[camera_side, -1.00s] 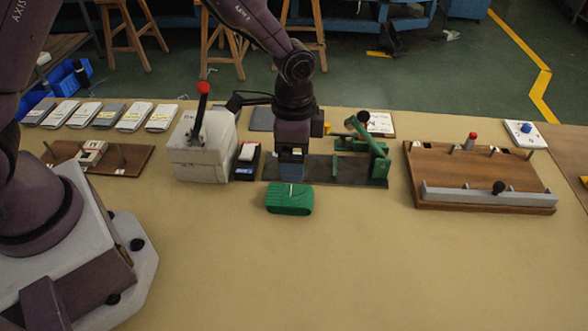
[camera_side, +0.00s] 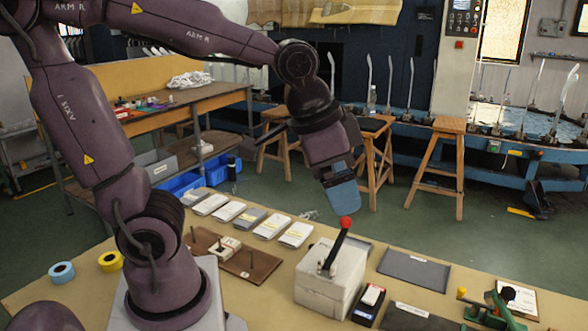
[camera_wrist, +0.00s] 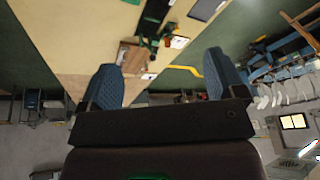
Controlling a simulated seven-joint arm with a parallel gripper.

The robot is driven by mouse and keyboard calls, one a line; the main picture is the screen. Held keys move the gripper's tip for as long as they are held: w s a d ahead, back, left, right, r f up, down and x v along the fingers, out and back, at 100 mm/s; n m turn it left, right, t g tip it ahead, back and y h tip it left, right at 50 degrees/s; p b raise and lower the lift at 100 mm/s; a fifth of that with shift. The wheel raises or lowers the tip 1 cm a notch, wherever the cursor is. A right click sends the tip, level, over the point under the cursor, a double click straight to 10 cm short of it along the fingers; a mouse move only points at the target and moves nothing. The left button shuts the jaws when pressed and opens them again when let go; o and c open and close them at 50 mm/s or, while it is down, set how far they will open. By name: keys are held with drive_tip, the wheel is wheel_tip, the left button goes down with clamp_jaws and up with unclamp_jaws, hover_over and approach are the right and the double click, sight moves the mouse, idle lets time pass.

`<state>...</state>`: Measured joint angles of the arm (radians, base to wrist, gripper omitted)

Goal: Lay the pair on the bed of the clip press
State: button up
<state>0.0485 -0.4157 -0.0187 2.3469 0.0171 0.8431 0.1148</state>
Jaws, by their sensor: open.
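My gripper (camera_side: 341,188) is raised in the air behind the white box's red-knobbed lever. In the wrist view its two blue padded fingers stand wide apart with nothing between them (camera_wrist: 160,78). The green lever press (camera_side: 497,310) is cut off at the lower right of the side view; it also shows at the top of the wrist view (camera_wrist: 150,30). Which device is the clip press I cannot tell for sure. The green folded pair is not in the side view now. A green sliver (camera_wrist: 150,177) shows at the wrist view's bottom edge; I cannot tell what it is.
A white box (camera_side: 330,280) with a red-knobbed lever (camera_side: 345,223) stands below my gripper in the picture. Several packets (camera_side: 271,226) lie in a row left of it, near a brown board (camera_side: 236,258). Wooden stools (camera_side: 440,165) stand beyond the table.

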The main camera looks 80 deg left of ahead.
drive_tip(key=s, duration=0.1)
drive_tip(key=s+a+r+n, duration=0.1)
drive_tip(key=s, duration=0.1)
drive_tip(key=s+n+t, duration=0.1)
drive_tip(key=s, duration=0.1)
drive_tip(key=shift+s+a+r, duration=0.15)
drive_tip(key=shift+a+r, duration=0.05)
drive_tip(key=shift+s, duration=0.3)
drive_tip(key=shift+c, duration=1.2)
